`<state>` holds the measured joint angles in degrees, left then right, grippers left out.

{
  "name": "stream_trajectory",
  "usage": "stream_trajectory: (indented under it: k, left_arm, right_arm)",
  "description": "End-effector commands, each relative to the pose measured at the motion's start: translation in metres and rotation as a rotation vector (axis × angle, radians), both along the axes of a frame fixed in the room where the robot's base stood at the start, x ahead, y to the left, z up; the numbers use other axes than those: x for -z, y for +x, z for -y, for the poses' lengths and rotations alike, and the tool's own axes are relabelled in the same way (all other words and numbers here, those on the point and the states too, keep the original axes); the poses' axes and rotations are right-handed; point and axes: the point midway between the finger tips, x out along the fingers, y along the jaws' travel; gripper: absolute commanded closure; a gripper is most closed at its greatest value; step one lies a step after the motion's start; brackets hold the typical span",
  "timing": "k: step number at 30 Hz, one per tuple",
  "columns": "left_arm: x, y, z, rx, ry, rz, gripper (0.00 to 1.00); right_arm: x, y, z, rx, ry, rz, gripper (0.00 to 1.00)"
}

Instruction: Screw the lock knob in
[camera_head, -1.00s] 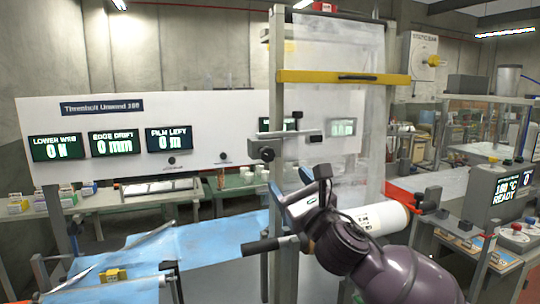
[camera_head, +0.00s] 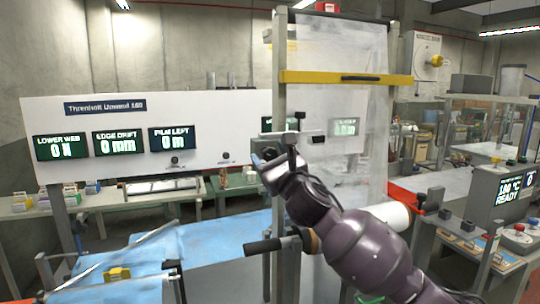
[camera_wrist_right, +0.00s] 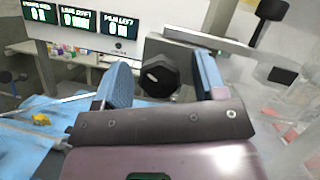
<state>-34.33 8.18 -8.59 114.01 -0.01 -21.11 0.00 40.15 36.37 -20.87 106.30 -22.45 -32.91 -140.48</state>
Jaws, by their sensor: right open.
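The lock knob (camera_wrist_right: 162,76) is black and many-sided, with a pale mark on its face. It sits at the left end of a grey clamp bar (camera_wrist_right: 205,42) on the upright post. In the head view the knob lies behind my right gripper (camera_head: 264,163) and is mostly hidden. In the right wrist view my right gripper (camera_wrist_right: 164,82) is open, with one blue finger on each side of the knob. Gaps show between the fingers and the knob, and contact cannot be seen. My left gripper is in neither view.
A clear film web (camera_head: 335,180) hangs right of the post, below a yellow bar (camera_head: 345,78). A white panel with displays (camera_head: 200,112) stands behind. A black-ended handle (camera_head: 263,246) juts out low on the post. A white roll (camera_head: 392,214) lies behind my right arm.

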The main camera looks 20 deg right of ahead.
Motion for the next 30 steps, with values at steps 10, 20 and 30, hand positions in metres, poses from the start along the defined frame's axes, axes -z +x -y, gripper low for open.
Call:
stream_trajectory:
  k: [10, 20, 30]
  left_arm:
    - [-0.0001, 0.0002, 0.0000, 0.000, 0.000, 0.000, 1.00]
    - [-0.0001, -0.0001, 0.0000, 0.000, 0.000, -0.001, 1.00]
    - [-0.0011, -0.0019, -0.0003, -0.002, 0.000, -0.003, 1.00]
  right_arm:
    - [-0.0011, 0.0032, -0.0006, 0.000, 0.000, 0.000, 0.35]
    - [-0.0011, 0.0030, -0.0005, 0.000, 0.000, 0.000, 0.84]
    - [-0.0014, 0.0029, -0.0011, -0.001, 0.052, -0.001, 0.84]
